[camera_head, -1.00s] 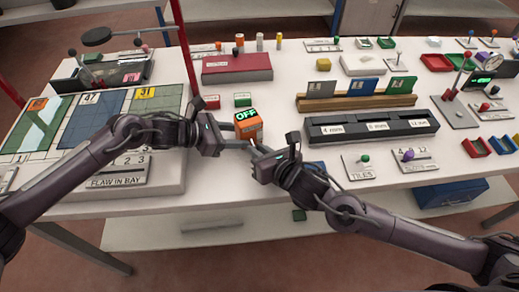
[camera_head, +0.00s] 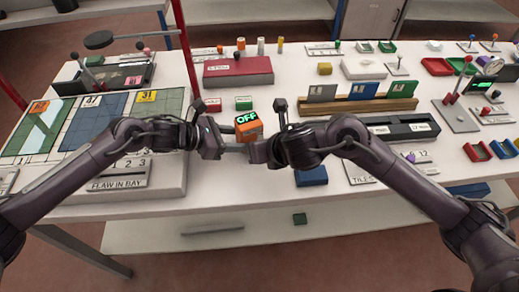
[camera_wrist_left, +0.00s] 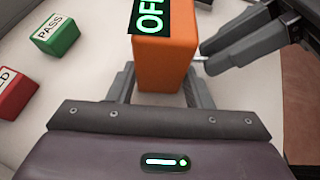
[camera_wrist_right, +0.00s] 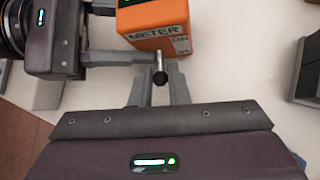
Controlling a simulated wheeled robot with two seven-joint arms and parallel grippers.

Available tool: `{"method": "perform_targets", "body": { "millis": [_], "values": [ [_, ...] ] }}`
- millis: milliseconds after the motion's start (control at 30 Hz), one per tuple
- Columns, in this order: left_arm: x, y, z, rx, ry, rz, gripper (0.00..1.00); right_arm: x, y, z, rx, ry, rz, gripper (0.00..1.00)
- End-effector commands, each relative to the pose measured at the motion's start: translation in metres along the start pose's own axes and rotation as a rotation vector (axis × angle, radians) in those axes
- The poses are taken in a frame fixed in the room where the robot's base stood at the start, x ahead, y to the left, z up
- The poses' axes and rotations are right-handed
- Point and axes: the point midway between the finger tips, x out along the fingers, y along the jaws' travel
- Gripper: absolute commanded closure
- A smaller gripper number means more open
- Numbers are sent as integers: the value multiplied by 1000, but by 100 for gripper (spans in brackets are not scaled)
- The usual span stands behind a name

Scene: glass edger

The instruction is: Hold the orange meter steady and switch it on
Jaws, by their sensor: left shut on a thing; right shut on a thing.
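The orange meter (camera_head: 250,131) stands near the front of the table, its dark screen reading OFF in green. It also shows in the left wrist view (camera_wrist_left: 166,62) and the right wrist view (camera_wrist_right: 165,27), where METER and ON labels are visible. My left gripper (camera_head: 240,147) is shut on the meter, a finger on either side of its lower body. A small metal lever with a dark tip (camera_wrist_right: 159,70) sticks out at the meter's labelled face. My right gripper (camera_wrist_right: 158,88) is closed around this lever. Its fingertips are close to my left fingers.
Red HOLD and green PASS blocks (camera_wrist_left: 58,35) lie beside the meter. A flaw-in-bay panel (camera_head: 120,176) lies left. A long dark rack (camera_head: 400,128) is to the right.

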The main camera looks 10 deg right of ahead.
Motion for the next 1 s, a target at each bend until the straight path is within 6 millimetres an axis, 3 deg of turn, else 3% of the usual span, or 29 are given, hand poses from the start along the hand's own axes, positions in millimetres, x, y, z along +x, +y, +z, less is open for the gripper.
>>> {"method": "perform_targets", "body": {
  "millis": [400, 1000],
  "values": [
    [2, -5, 2, 2, -3, -12, 67, -4, 5, 14, 19, 207, -25, 100],
    [2, -6, 2, 2, -4, -15, 67, -4, 2, 18, 60, 396, -59, 100]
  ]
}}
